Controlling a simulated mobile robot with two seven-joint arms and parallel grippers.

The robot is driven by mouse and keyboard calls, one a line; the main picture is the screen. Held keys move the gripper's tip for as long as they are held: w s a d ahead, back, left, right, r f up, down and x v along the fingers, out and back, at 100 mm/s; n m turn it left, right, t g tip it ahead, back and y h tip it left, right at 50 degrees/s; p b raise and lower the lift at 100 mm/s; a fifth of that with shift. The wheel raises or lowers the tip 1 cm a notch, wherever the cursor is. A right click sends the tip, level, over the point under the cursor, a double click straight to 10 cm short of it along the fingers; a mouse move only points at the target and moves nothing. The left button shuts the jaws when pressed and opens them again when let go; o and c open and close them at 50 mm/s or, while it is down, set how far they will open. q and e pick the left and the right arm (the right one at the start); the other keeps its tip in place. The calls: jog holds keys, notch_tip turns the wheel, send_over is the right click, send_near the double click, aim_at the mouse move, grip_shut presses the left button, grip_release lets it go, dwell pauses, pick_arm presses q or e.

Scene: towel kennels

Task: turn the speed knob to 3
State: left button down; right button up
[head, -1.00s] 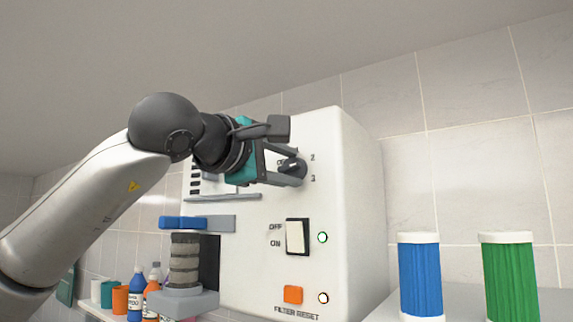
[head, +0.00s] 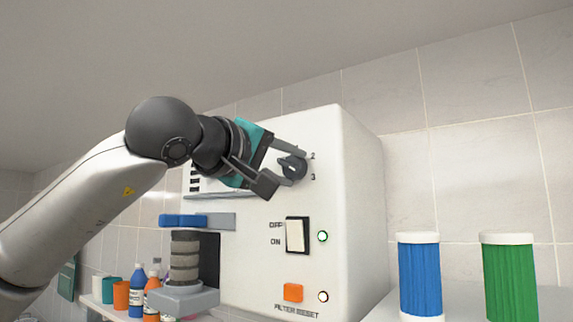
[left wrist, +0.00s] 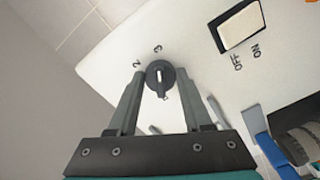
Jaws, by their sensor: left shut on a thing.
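The dark round speed knob (head: 293,168) is on the front of the white machine (head: 345,210), left of the printed 2 and 3. In the left wrist view the knob (left wrist: 160,78) sits between my fingertips, with the 2 (left wrist: 137,64) and 3 (left wrist: 158,48) beyond it. A raised ridge with a pale mark runs across it, its marked end toward my palm. My left gripper (left wrist: 161,76) is shut on the knob, a finger on either side. In the head view my left gripper (head: 290,169) is rolled and partly covers the panel. My right gripper is not in view.
Below the knob are a white rocker switch (head: 295,235), a lit green lamp (head: 323,236) and an orange filter reset button (head: 293,292). A blue-handled part (head: 183,221) juts out at left. Blue (head: 419,275) and green (head: 510,278) cylinders stand at right. Bottles stand lower left.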

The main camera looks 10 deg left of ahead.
pick_arm(q)
jog(key=shift+f, duration=0.1)
dwell(0.4)
jog(key=shift+c, duration=1.7)
grip_release()
jog(key=shift+s, duration=0.15)
jog(key=shift+s+a, duration=0.1)
jog(key=shift+s, duration=0.2)
jog(key=b+v, duration=0.4)
jog(key=v, duration=1)
jog(key=shift+s, duration=0.15)
jog(key=shift+a, duration=0.1)
